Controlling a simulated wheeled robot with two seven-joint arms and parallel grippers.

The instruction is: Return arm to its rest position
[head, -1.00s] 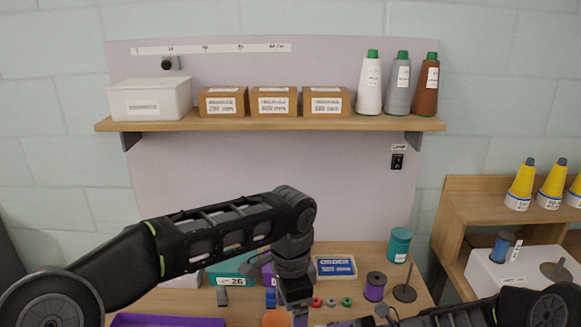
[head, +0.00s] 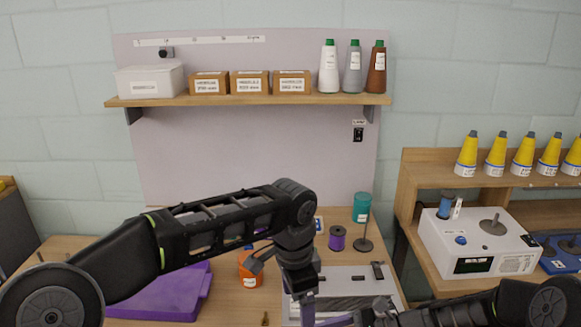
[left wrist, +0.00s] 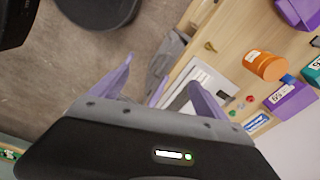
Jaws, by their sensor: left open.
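My left arm comes in from the left in the head view and bends down at the elbow. Its gripper (head: 306,310) has purple fingers and hangs near the lower middle, over the front of a pale board (head: 345,283). In the left wrist view the two purple fingers of my left gripper (left wrist: 143,75) stand apart with nothing between them, with floor and the table edge beyond. My right arm enters low at the right. Its gripper (head: 340,321) is close to the left one at the bottom edge, partly cut off, and its jaws are unclear.
On the bench are a purple tray (head: 150,297), an orange bottle (head: 248,275), a purple spool (head: 337,238), a teal jar (head: 362,207) and a spindle stand (head: 363,243). A white machine (head: 470,238) stands on the right-hand bench, below yellow cones (head: 496,155).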

